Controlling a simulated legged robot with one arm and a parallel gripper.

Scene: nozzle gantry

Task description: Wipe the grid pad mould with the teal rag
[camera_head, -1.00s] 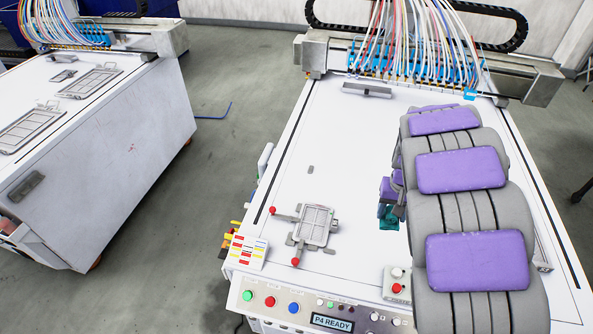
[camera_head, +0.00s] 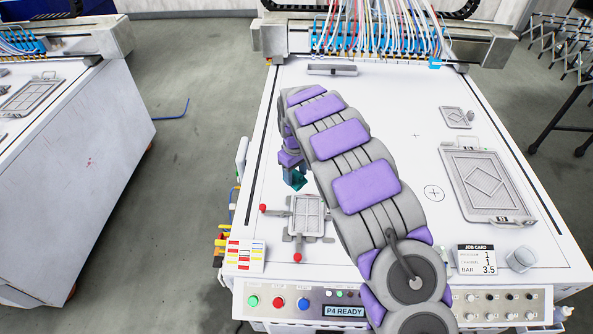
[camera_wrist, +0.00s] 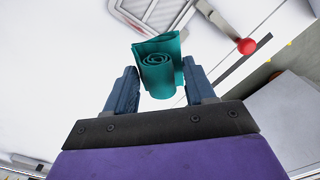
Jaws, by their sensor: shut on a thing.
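The grid pad mould (camera_head: 308,214) is a small grey framed plate with a grid face, lying near the front left of the white table. It is held among clamps with red knobs. Its grey metal corner (camera_wrist: 160,10) also shows at the top of the wrist view, cut off by the edge. My gripper (camera_wrist: 160,76) is shut on the rolled teal rag (camera_wrist: 158,62), which sticks out past the fingers. In the head view the rag (camera_head: 296,180) hangs just behind the mould, apart from it in the picture. My arm partly hides the gripper.
A larger diamond-pattern mould (camera_head: 484,185) and a small plate (camera_head: 456,117) lie on the right. A job card (camera_head: 476,260) stands at the front right. The gantry (camera_head: 385,42) with hoses spans the back. A colour chart (camera_head: 244,256) sits at the front left corner.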

